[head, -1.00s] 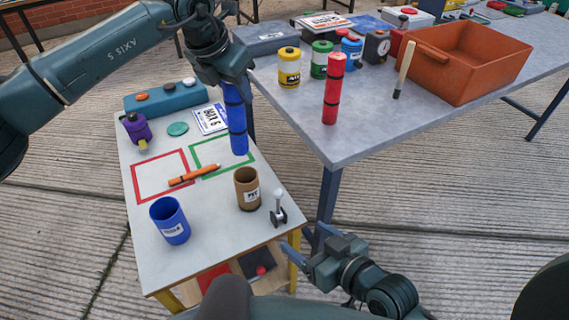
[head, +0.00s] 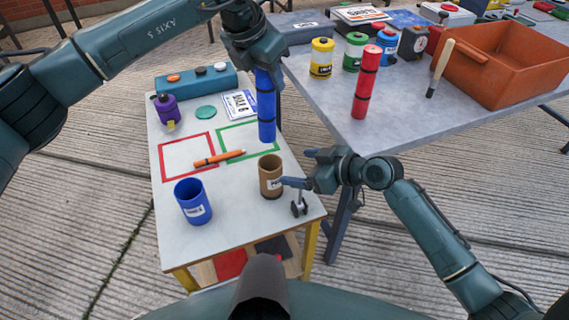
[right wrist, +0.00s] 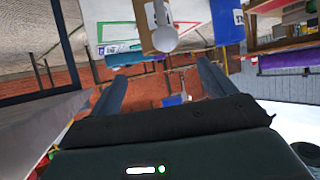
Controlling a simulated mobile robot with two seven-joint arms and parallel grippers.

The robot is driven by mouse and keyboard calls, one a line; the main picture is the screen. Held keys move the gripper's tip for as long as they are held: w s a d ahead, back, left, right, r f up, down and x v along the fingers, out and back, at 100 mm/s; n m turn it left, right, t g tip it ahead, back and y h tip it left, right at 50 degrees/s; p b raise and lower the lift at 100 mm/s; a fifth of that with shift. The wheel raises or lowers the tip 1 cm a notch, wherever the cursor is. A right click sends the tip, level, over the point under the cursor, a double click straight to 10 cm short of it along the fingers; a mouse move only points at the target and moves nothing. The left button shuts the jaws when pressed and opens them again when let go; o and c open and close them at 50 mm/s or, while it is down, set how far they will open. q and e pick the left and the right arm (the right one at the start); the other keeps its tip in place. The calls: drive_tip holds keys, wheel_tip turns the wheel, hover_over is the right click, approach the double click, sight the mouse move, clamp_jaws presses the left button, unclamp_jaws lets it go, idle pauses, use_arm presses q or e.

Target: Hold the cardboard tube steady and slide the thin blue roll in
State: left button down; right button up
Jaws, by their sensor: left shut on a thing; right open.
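The brown cardboard tube (head: 271,180) stands upright with its open end up, near the front right of the small white table. It partly shows at the top of the right wrist view (right wrist: 146,38). My left gripper (head: 264,68) is shut on the upper end of the thin blue roll (head: 266,108). The roll hangs upright and its lower end is just above the tube's rim in the picture, apart from it. My right gripper (head: 298,168) is open and empty, just right of the tube, its fingers pointing toward it.
A small lever with a pale knob (head: 298,207) stands right beside the tube, close to my right gripper. A blue cup (head: 193,203) and an orange marker (head: 219,158) are to the left. The grey table (head: 400,125) holds a red roll (head: 366,82) and an orange bin (head: 500,72).

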approach(262, 164)
drive_tip(key=x, duration=0.4)
drive_tip(key=shift+w+a, duration=0.1)
drive_tip(key=shift+a, duration=0.1)
drive_tip(key=c, duration=1.4)
use_arm(q)
drive_tip(key=shift+f+n+t, duration=0.4)
drive_tip(key=shift+f+n, duration=0.5)
wheel_tip(262, 164, down, 18)
